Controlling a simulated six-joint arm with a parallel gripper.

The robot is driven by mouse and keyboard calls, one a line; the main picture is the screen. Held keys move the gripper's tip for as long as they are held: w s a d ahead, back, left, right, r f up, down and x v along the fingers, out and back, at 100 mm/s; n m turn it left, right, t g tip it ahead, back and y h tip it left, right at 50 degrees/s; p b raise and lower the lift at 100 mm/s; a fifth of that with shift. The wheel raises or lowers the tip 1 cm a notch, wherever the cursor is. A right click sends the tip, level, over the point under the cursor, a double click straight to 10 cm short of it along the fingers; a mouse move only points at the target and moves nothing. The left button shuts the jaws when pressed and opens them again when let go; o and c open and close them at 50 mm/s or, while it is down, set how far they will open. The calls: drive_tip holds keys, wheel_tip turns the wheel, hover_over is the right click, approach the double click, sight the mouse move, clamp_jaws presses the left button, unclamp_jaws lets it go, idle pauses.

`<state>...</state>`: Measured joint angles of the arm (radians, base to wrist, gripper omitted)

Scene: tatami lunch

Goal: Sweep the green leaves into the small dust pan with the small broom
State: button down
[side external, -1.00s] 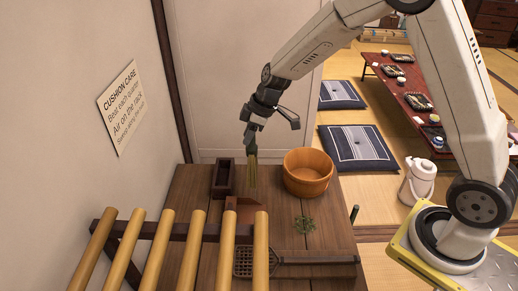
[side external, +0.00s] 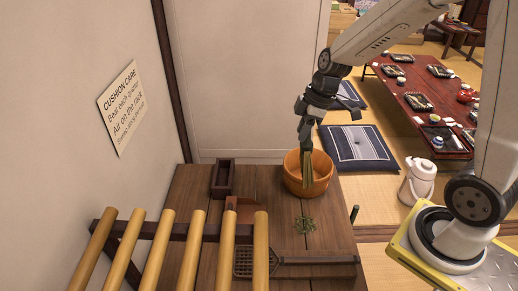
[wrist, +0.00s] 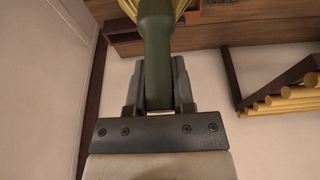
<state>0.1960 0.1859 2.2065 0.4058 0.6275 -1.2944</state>
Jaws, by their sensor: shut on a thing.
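My gripper (side external: 307,125) is shut on the small broom (side external: 308,170), which hangs bristles down. In the side view the yellow bristles overlap the wooden tub; I cannot tell whether they are in front of it or over it. In the wrist view the broom's green handle (wrist: 157,55) is between the fingers. The green leaves (side external: 305,225) lie in a small pile on the table, nearer the camera than the tub. A reddish-brown piece (side external: 245,208), seemingly the dust pan, is left of the leaves, partly hidden by bamboo poles.
The round wooden tub (side external: 293,184) stands behind the leaves. A dark narrow box (side external: 223,180) stands at the back left. A rack of bamboo poles (side external: 193,245) covers the front left. A mesh-headed tool (side external: 315,260) lies along the front. Bare table (side external: 270,225) lies left of the leaves.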

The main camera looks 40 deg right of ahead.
drive_tip(key=s+d, duration=0.2)
drive_tip(key=s, duration=0.5)
wheel_tip(320, 180, down, 14)
drive_tip(key=shift+r+g+h, duration=0.2)
drive_tip(key=shift+g+h, duration=0.1)
idle(0.4)
drive_tip(key=shift+a+f, duration=0.1)
drive_tip(key=shift+f, duration=2.95)
drive_tip(key=shift+w+a, duration=8)
drive_tip(key=shift+a, duration=0.1)
wheel_tip(320, 180, up, 7)
drive_tip(key=s+d, duration=0.2)
drive_tip(key=shift+d, duration=0.15)
drive_tip(key=shift+s, duration=0.1)
